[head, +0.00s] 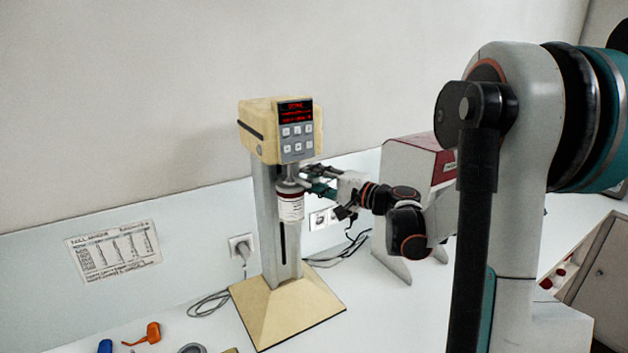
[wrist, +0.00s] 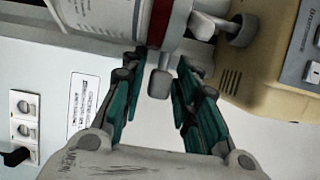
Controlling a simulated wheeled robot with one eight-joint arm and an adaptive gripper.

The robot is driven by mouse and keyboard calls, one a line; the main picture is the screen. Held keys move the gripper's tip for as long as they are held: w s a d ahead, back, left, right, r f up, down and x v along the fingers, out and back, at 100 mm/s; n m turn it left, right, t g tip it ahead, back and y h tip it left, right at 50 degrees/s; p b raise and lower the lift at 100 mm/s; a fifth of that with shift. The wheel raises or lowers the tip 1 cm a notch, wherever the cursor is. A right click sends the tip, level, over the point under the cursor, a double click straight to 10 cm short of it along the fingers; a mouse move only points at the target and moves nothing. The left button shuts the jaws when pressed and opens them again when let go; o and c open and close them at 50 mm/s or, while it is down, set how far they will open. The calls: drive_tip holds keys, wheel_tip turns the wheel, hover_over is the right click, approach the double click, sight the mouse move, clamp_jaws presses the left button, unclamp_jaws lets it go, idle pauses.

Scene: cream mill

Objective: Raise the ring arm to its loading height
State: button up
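The cream mill (head: 258,130) stands on the white worktop, with a lit red display and keypad on its head. A white jar with a red band (head: 290,205) hangs below the head beside the grey column. In the wrist view the jar (wrist: 105,15) shows at the top. My gripper (head: 312,183) is at the right of the jar, just under the head. In the wrist view its teal fingers (wrist: 160,68) are open, either side of a small grey knob (wrist: 160,84). Gaps show between the knob and both fingers. The ring arm itself is mostly hidden.
A grey and red device (head: 410,160) stands behind my arm at the right. A cable runs from a wall socket (head: 242,246) over the worktop. An orange tool (head: 150,333) and a blue one (head: 105,346) lie front left. A paper chart (head: 113,250) is on the wall.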

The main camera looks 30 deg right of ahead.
idle(0.3)
drive_tip(key=v, duration=1.2)
